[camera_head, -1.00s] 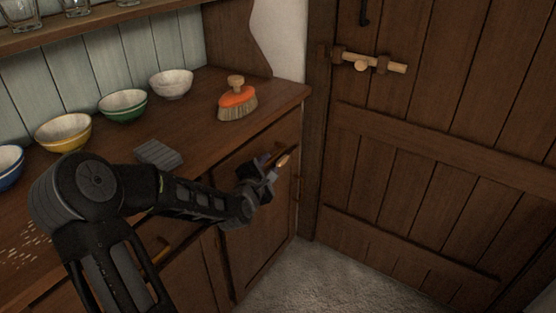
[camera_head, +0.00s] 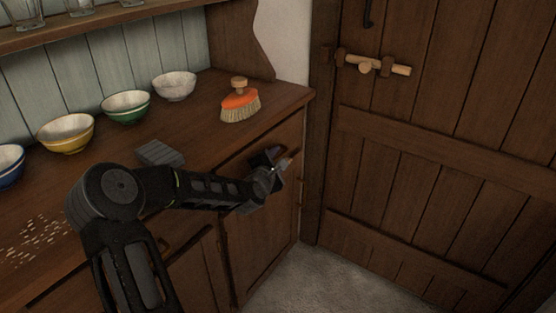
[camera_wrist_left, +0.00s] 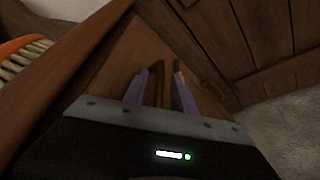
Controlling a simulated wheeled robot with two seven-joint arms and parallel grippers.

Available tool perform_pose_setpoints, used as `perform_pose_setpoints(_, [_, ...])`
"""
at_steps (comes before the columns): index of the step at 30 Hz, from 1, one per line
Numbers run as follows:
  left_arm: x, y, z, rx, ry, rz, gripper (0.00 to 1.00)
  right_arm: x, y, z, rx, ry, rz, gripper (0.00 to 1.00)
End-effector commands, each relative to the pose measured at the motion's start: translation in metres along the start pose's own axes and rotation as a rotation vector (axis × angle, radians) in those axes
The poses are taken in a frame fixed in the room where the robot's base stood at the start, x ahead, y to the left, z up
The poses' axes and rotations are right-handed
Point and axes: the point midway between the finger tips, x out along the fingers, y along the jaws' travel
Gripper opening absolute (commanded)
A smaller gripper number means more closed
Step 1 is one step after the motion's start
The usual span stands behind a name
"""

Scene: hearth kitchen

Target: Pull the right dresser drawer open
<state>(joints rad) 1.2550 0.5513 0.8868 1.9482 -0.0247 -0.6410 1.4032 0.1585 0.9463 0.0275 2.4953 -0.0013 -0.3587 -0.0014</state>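The right dresser drawer (camera_head: 238,172) is the dark wooden front under the right end of the dresser top, and it looks closed. Its wooden handle (camera_head: 288,161) shows just past my left gripper (camera_head: 276,161), which partly hides it. In the left wrist view, the two fingers of my left gripper (camera_wrist_left: 161,92) stand apart, with part of the handle (camera_wrist_left: 160,82) showing between them. I cannot tell whether either finger touches the handle. My right gripper is not in view.
An orange brush (camera_head: 240,103) and several bowls, such as the white one (camera_head: 174,87), stand on the dresser top (camera_head: 205,112). A grey block (camera_head: 160,153) lies near its front edge. A plank door (camera_head: 430,150) is at right. The floor (camera_head: 330,270) before it is clear.

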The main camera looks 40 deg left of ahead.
Motion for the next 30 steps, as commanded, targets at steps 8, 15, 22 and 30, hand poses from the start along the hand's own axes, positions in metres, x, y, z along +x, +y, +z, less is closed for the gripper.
perform_pose_setpoints(8, [0.0043, -0.0001, 0.0003, -0.001, 0.0, 0.0, 0.33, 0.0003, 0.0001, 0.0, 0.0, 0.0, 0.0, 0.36])
perform_pose_setpoints(15, [0.004, -0.0001, 0.0003, 0.0, 0.0, 0.0, 0.17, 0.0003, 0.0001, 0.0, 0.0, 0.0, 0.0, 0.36])
perform_pose_setpoints(22, [0.004, -0.0001, 0.0002, 0.0, 0.0, 0.0, 0.0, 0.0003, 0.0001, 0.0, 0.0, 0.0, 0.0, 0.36])
perform_pose_setpoints(30, [0.0039, -0.0002, 0.0002, 0.0, 0.0, 0.0, 0.0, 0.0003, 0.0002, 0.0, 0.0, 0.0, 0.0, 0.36])
